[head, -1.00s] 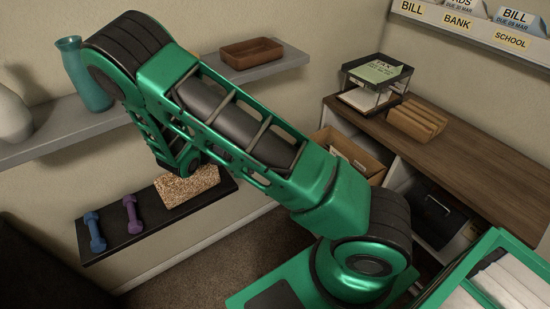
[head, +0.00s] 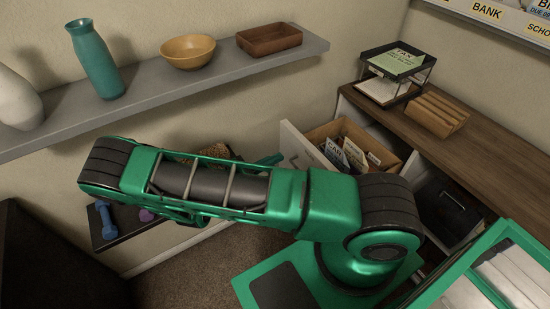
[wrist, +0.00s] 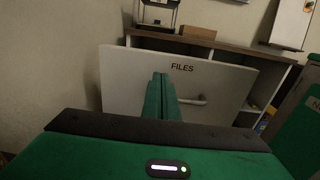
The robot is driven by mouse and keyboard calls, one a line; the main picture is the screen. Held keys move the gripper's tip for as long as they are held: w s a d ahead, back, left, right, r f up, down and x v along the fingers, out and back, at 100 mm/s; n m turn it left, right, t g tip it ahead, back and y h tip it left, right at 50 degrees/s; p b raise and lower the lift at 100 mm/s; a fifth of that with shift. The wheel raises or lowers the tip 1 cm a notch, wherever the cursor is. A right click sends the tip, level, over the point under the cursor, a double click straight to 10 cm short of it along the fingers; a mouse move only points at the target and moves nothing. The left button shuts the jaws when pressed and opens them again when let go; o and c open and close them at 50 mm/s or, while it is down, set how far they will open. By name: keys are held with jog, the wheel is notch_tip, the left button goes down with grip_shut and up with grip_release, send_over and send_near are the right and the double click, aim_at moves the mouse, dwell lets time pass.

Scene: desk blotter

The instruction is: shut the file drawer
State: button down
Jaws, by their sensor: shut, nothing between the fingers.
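The file drawer stands open in the head view, its white front (head: 299,146) pulled out from the cabinet. Several paper folders (head: 345,154) show inside it. In the wrist view the drawer front (wrist: 128,80) faces me, with the word FILES and a light bar handle (wrist: 190,101). My gripper (wrist: 160,80) is shut and empty, its fingers pointing at the drawer front left of the handle. In the head view the fingertips (head: 270,160) show just left of the drawer front; my arm hides the rest. I cannot tell whether they touch it.
The wooden cabinet top (head: 485,142) holds a black paper tray (head: 397,62) and a wooden slotted block (head: 437,115). A grey wall shelf (head: 160,95) with a teal vase (head: 95,60) and bowl (head: 188,51) is above my arm. A lower dark shelf (head: 110,236) holds dumbbells.

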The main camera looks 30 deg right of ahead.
aim_at(301, 147)
jog(key=d, duration=0.7)
jog(key=shift+w+d, duration=0.15)
jog(key=shift+d, duration=0.3)
